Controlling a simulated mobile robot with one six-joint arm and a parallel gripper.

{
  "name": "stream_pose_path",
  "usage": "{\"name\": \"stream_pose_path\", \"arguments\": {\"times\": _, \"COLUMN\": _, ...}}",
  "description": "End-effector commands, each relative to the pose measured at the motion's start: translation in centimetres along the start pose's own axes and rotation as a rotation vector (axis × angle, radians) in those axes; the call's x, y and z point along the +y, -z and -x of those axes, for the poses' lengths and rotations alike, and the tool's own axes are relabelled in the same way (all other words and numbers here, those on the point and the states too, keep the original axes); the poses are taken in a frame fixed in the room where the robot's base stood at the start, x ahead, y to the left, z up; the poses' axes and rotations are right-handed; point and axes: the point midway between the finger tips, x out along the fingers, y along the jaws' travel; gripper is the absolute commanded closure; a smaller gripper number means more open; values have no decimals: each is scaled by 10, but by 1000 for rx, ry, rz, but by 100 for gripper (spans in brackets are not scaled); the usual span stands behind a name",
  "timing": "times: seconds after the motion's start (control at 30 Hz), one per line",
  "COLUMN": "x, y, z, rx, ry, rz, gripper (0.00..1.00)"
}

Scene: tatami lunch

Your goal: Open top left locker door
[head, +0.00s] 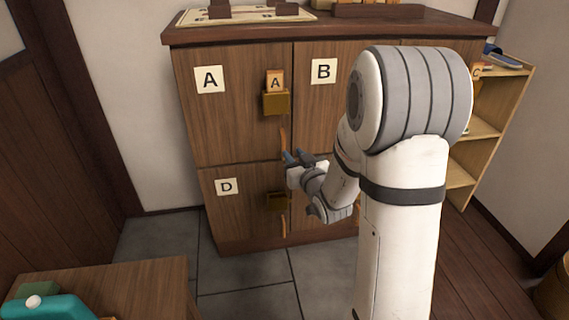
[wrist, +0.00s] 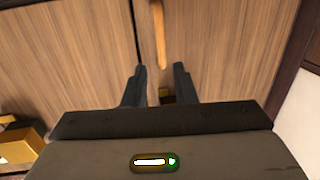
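The top left locker door (head: 225,120), marked A, is shut flush in the wooden cabinet. Its slim vertical wooden handle (head: 283,138) is near the door's right edge, below a brass box holding a wooden A tag (head: 275,82). My gripper (head: 291,156) is close to the handle's lower end. In the wrist view my gripper (wrist: 160,68) is open, its two dark fingers apart. The handle (wrist: 159,35) shows just beyond the fingertips, roughly between them. I cannot tell whether a finger touches it.
Door D (head: 226,215) is below and door B (head: 322,95) is to the right, partly hidden by my arm. A low wooden table (head: 155,285) stands at the front left. An open shelf (head: 485,128) is on the right. Tiled floor before the cabinet is clear.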

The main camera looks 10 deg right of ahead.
Motion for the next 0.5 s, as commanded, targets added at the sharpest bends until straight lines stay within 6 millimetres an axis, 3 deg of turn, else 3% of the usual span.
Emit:
{"name": "stream_pose_path", "arguments": {"times": 0.03, "x": 0, "y": -12, "z": -2, "rx": 19, "ry": 6, "rz": -4, "gripper": 75}}
{"name": "stream_pose_path", "arguments": {"times": 0.23, "x": -2, "y": -14, "z": -12, "rx": 57, "ry": 20, "rz": -8, "gripper": 75}}
{"name": "stream_pose_path", "arguments": {"times": 0.5, "x": -3, "y": -11, "z": -55, "rx": 57, "ry": 19, "rz": -8, "gripper": 75}}
